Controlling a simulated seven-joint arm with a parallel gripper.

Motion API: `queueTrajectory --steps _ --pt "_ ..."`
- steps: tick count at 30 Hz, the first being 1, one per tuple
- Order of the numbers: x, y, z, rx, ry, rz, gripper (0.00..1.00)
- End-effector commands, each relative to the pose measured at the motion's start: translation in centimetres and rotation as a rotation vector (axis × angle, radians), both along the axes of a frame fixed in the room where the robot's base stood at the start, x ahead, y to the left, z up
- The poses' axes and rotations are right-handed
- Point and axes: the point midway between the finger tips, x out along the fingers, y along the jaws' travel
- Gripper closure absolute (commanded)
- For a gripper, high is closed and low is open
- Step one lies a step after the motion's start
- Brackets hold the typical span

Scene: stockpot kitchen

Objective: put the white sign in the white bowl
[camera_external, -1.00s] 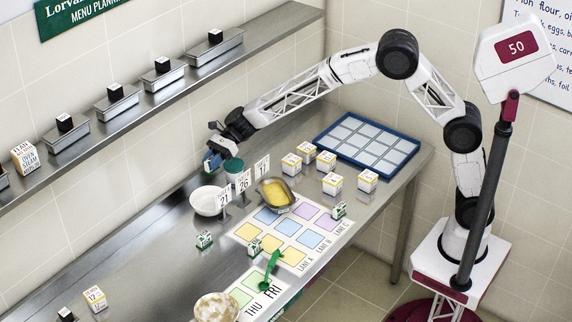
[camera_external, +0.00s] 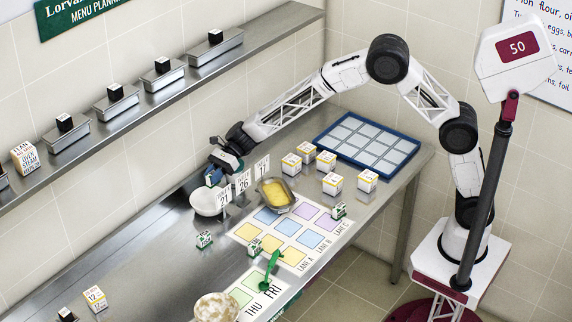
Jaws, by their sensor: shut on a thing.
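The white bowl (camera_external: 205,203) stands on the steel counter, left of a row of white number signs. The signs read 21 (camera_external: 223,197), 26 (camera_external: 243,182) and 17 (camera_external: 262,167), and all stand upright. My gripper (camera_external: 214,176) points down just above the bowl's back rim. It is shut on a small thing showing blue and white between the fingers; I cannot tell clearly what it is.
A metal pan with yellow contents (camera_external: 275,195) is right of the signs. Several white-and-yellow boxes (camera_external: 332,184) and a blue-framed tray (camera_external: 366,139) are farther right. A lane chart (camera_external: 305,222) lies in front. The counter left of the bowl is clear.

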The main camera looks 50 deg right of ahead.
Motion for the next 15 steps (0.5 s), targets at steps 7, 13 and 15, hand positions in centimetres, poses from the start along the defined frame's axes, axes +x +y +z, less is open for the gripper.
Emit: queueTrajectory --steps 7,13,15 --pt "0.0 0.0 -2.1 -0.001 0.002 0.0 1.0" --pt "0.0 0.0 -3.6 0.0 0.0 0.0 1.0" --pt "0.0 0.0 -3.7 0.0 0.0 0.0 1.0"
